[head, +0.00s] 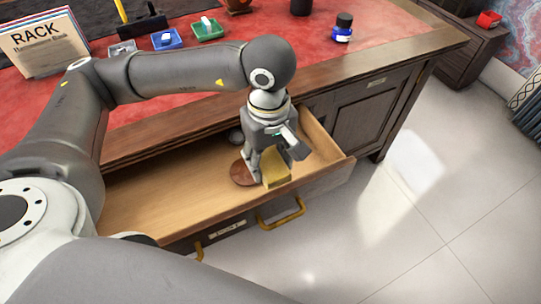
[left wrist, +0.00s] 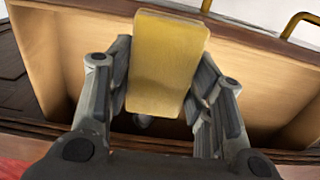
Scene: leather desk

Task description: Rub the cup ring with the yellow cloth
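The yellow cloth (head: 276,169) is a thick yellow block shape. My left gripper (head: 264,172) is shut on it, inside or just above the open drawer (head: 170,192). In the left wrist view the cloth (left wrist: 165,65) sits between the two fingers (left wrist: 162,100), which press on its sides. A flat reddish-brown disc (head: 241,173) lies on the drawer floor beside the cloth, partly hidden by the gripper. I cannot make out a cup ring; it may be hidden under the gripper or cloth. My right gripper is not in view.
The drawer's front wall (head: 325,174) and brass handle (head: 281,214) are close to the gripper. A small dark round thing (head: 236,136) lies at the drawer's back.

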